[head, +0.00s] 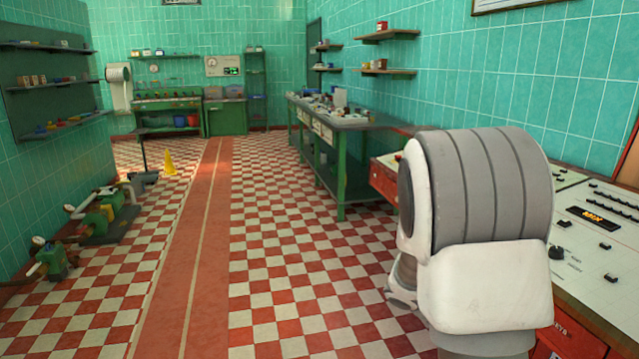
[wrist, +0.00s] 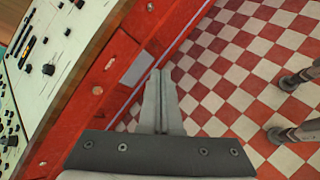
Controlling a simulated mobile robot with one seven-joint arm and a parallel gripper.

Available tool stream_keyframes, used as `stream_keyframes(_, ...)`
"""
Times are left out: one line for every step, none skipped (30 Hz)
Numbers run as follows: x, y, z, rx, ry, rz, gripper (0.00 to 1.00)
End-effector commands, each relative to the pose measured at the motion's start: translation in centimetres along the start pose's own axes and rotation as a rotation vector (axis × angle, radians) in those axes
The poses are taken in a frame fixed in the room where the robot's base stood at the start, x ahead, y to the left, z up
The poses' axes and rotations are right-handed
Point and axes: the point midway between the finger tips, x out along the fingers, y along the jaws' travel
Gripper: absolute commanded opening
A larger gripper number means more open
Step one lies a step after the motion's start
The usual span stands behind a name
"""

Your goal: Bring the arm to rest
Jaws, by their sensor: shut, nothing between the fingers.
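My gripper (wrist: 160,78) shows in the wrist view, its two grey fingers together with nothing between them. It points down beside the red side of a control console (wrist: 110,75), over the checkered floor. I cannot tell whether the fingers touch the console. In the head view my white and grey arm (head: 485,220) fills the right foreground and hides part of the console (head: 600,225). The gripper itself is hidden in that view.
A green workbench (head: 345,125) with clutter stands along the right wall. A yellow cone (head: 169,163) and green machinery (head: 100,215) are at the left. The red floor strip (head: 185,230) and the checkered floor (head: 290,240) in the middle are clear.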

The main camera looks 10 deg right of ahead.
Motion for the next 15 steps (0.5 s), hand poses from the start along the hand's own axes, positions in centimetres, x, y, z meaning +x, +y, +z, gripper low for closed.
stream_keyframes(-1.2,-0.5,0.7,0.049,0.043,-0.032,0.00)
stream_keyframes(-1.9,-0.8,0.9,0.076,0.067,-0.054,0.00)
stream_keyframes(-2.8,-1.4,1.3,0.111,0.099,-0.083,0.00)
stream_keyframes(-3.5,-1.7,1.6,0.136,0.125,-0.104,0.00)
stream_keyframes(-4.2,-2.1,1.8,0.162,0.150,-0.125,0.00)
stream_keyframes(-5.1,-2.6,2.2,0.195,0.184,-0.152,0.00)
stream_keyframes(-5.8,-3.0,2.4,0.219,0.209,-0.173,0.00)
stream_keyframes(-6.6,-3.4,2.7,0.243,0.235,-0.194,0.00)
stream_keyframes(-7.5,-4.0,3.0,0.273,0.270,-0.221,0.00)
stream_keyframes(-8.2,-4.3,3.2,0.296,0.297,-0.241,0.00)
stream_keyframes(-9.0,-4.7,3.5,0.319,0.325,-0.261,0.00)
stream_keyframes(-9.9,-5.3,3.8,0.346,0.360,-0.288,0.00)
stream_keyframes(-10.7,-5.7,4.0,0.368,0.387,-0.308,0.00)
stream_keyframes(-11.4,-6.1,4.3,0.389,0.414,-0.328,0.00)
stream_keyframes(-12.4,-6.7,4.6,0.415,0.451,-0.355,0.00)
